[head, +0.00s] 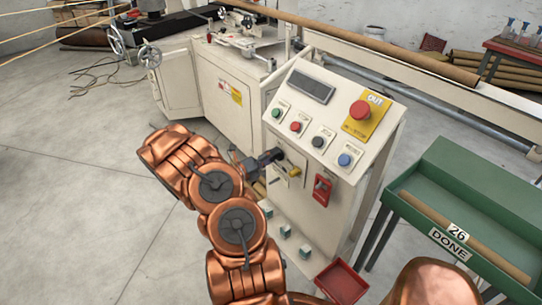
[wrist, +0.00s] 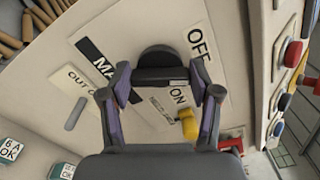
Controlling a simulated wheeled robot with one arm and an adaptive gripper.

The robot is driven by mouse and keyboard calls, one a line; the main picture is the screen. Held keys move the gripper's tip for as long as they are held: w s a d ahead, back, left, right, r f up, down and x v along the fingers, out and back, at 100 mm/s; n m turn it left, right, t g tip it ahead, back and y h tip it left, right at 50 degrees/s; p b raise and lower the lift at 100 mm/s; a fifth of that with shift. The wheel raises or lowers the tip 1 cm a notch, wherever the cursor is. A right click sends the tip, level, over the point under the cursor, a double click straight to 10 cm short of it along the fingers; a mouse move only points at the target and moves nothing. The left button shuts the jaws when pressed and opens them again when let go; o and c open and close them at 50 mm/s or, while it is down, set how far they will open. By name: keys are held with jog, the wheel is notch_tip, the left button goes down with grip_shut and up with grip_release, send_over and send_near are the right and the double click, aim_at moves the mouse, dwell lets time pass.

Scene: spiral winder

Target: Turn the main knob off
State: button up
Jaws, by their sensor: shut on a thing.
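The main knob (wrist: 160,60) is a dark rounded piece with a black bar across it, on the cream panel. My gripper (wrist: 159,73) has its fingertips at the two ends of this bar, shut on it. An OFF label (wrist: 199,46) is up and right of the knob, and an ON label (wrist: 179,95) is below it. A MAIN label (wrist: 93,54), partly covered by the left finger, is to the left. In the head view my gripper (head: 270,158) reaches the cabinet front and largely hides the knob. A yellow piece (wrist: 188,123) sits beside the right finger.
The sloped console above carries a red emergency button (head: 360,110) and several small push buttons (head: 296,126). A red switch box (head: 322,189) is right of my gripper. A green tray (head: 460,187) stands at the right.

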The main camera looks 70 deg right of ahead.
jog(key=n+p, duration=0.1)
jog(key=n, duration=0.3)
jog(key=shift+n, duration=0.4)
jog(key=shift+f, duration=0.1)
dwell(0.3)
jog(key=o, duration=1.1)
jog(key=shift+o, duration=0.2)
jog(key=v, duration=1.2)
